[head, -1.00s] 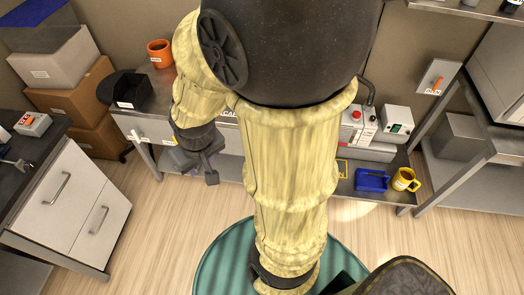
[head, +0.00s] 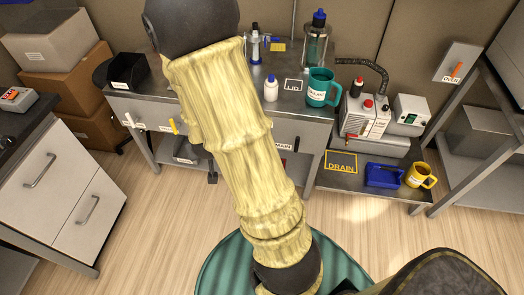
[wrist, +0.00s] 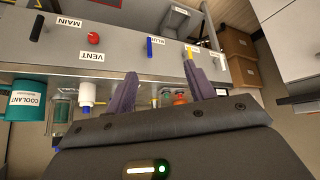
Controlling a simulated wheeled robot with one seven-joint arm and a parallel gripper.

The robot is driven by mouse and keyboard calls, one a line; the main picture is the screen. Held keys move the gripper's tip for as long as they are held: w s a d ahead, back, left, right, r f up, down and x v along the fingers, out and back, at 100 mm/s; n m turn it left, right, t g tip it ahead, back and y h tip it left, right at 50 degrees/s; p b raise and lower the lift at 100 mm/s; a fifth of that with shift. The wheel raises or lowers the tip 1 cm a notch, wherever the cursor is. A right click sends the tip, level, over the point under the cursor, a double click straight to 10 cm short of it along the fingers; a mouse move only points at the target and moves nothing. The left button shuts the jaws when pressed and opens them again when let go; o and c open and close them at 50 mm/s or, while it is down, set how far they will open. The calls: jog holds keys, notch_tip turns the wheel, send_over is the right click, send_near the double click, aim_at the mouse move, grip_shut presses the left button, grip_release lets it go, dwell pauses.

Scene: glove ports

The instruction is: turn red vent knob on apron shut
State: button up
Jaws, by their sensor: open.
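The red vent knob (wrist: 94,38) shows in the wrist view on the grey apron (wrist: 118,42), beside the VENT label (wrist: 91,57). It looks round; how far it is turned cannot be told. My gripper (wrist: 160,68) is open and empty, its two purple-grey fingers spread. The knob lies to the left of both fingers in that view. The blue handle (wrist: 149,47) appears between the fingertips, and the yellow handle (wrist: 189,52) is close to the right fingertip. In the head view my pale-sleeved arm hides the knob, and part of the apron (head: 312,135) shows.
A black handle (wrist: 37,27) sits by the MAIN label. On the bench are a teal coolant mug (head: 321,88), a white bottle (head: 271,88) and a glass vessel (head: 316,45). A pump (head: 364,118), a blue tray (head: 383,175) and a yellow mug (head: 419,175) stand right.

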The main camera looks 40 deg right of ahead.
jog(key=s+d+f+n+t+h+b, duration=0.1)
jog(key=d+f+h+b, duration=0.4)
jog(key=f+b, duration=0.5)
jog(key=s+d+f+n+t+h+b, duration=0.1)
jog(key=d+f+t+h+b, duration=0.3)
jog(key=d+f+b, duration=0.5)
notch_tip(320, 180, down, 7)
jog(key=shift+s+d+f+n+h+b, duration=0.2)
jog(key=shift+s+d+n+h+b, duration=0.15)
jog(key=shift+h+b, duration=0.65)
jog(key=shift+w, duration=0.1)
